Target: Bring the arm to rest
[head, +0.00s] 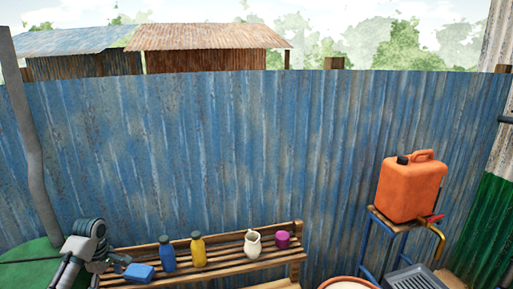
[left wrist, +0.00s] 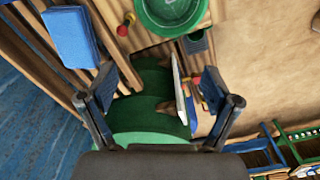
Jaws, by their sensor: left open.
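My left gripper (head: 119,263) is at the lower left of the head view, just left of a blue block (head: 139,273) on the slatted wooden bench. In the left wrist view the two fingers of my left gripper (left wrist: 158,88) stand wide apart, with nothing held between them. The blue block (left wrist: 72,37) shows there at the upper left, outside the fingers. A green rounded thing (left wrist: 150,122) and a thin pale upright thing (left wrist: 180,92) show beyond the gap between the fingers. My right gripper is out of view. No balance arm can be made out for certain.
The wooden bench (head: 225,259) carries a blue bottle (head: 167,256), yellow bottle (head: 198,251), white jug (head: 252,244) and pink cup (head: 282,240). An orange jerrycan (head: 409,188) stands on a stool at right, near a dark tray (head: 413,279). A corrugated blue fence (head: 260,150) closes the back.

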